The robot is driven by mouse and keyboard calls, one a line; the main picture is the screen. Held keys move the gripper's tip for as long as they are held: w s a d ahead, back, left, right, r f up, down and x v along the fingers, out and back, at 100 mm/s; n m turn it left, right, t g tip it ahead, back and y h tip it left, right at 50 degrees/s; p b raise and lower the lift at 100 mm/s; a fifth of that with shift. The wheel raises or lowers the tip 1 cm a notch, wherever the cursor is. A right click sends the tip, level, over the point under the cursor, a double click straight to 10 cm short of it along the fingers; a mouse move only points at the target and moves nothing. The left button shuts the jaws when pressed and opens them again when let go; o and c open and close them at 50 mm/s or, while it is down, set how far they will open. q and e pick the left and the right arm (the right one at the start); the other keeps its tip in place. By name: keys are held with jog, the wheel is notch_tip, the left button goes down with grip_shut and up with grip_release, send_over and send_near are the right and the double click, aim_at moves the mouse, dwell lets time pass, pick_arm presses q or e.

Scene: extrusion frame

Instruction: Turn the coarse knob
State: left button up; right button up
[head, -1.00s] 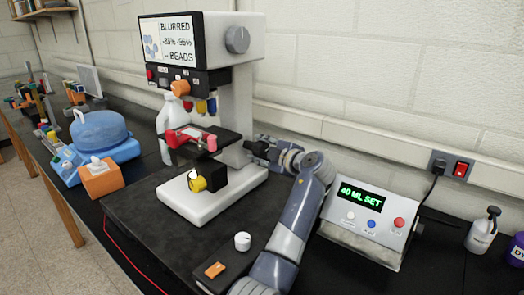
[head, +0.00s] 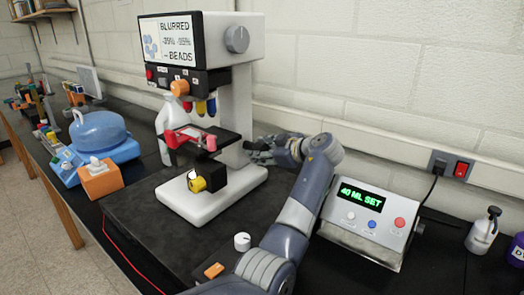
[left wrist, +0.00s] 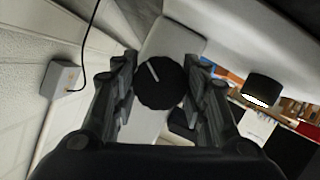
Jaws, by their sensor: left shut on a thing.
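The microscope (head: 238,105) is white and black and stands upright on a dark mat. The coarse knob (left wrist: 160,84) is a round black knob with a white pointer line, in the middle of the left wrist view. My left gripper (left wrist: 160,76) has one finger on each side of it and is shut on it. In the head view my left gripper (head: 262,150) is beside the right side of the microscope's column. There the knob is hidden by the fingers. My right gripper is not in view.
A control box (head: 368,215) reading "40 ML SET" stands to the right of my arm. A blue-lidded device (head: 105,138) and an orange tissue box (head: 100,180) are at the left. A white wall (head: 400,80) runs close behind the microscope.

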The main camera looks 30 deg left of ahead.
pick_arm(q)
jog(key=shift+m+g, duration=0.3)
jog(key=shift+m, duration=0.1)
dwell(0.3)
jog(key=o, duration=1.1)
jog(key=shift+a, duration=0.1)
jog(key=shift+c, duration=0.2)
jog(key=v, duration=1.2)
jog(key=shift+w, duration=0.1)
